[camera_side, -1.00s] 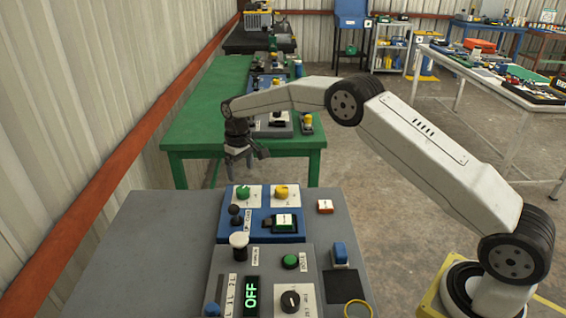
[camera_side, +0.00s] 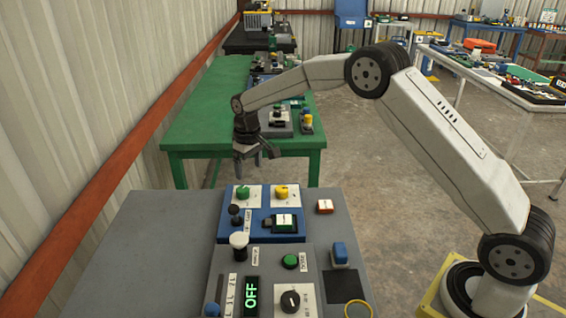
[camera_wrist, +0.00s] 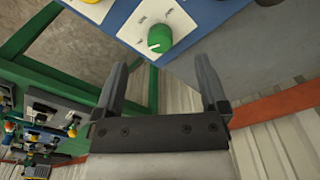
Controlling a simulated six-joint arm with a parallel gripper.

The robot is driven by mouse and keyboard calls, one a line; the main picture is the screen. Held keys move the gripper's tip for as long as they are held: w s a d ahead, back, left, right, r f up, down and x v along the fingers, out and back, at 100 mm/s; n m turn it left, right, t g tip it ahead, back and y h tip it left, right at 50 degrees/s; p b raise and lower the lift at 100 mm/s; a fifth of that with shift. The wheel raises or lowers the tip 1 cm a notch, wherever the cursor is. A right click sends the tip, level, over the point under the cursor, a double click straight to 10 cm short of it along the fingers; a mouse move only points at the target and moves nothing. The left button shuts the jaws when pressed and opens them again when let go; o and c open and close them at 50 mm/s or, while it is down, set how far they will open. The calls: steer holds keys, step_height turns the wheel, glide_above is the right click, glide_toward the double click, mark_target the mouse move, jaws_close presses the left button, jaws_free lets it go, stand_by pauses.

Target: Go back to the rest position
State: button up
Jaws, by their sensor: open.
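My gripper (camera_side: 256,160) hangs above the far end of the grey work table, past the blue panel (camera_side: 229,222). Its jaws are open and empty, with a clear gap between the two fingers in the wrist view (camera_wrist: 162,85). The green knob (camera_side: 243,193) on the blue panel lies below it. The same green knob shows near the fingertips in the wrist view (camera_wrist: 160,37), apart from them. My arm is bent, with its elbow raised to the upper right of the gripper.
The grey table (camera_side: 150,240) carries a grey panel with a display (camera_side: 251,296) reading OFF, a black knob (camera_side: 290,301) and a green button (camera_side: 290,261). A blue block (camera_side: 339,252) stands to their right. A green table (camera_side: 200,125) with devices stands behind. The grey table's left side is bare.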

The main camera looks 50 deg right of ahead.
steer(key=s+m+t, duration=0.1)
steer(key=s+t, duration=0.1)
steer(key=s, duration=2.8)
steer(key=shift+a+r, duration=0.15)
steer(key=shift+r, duration=0.3)
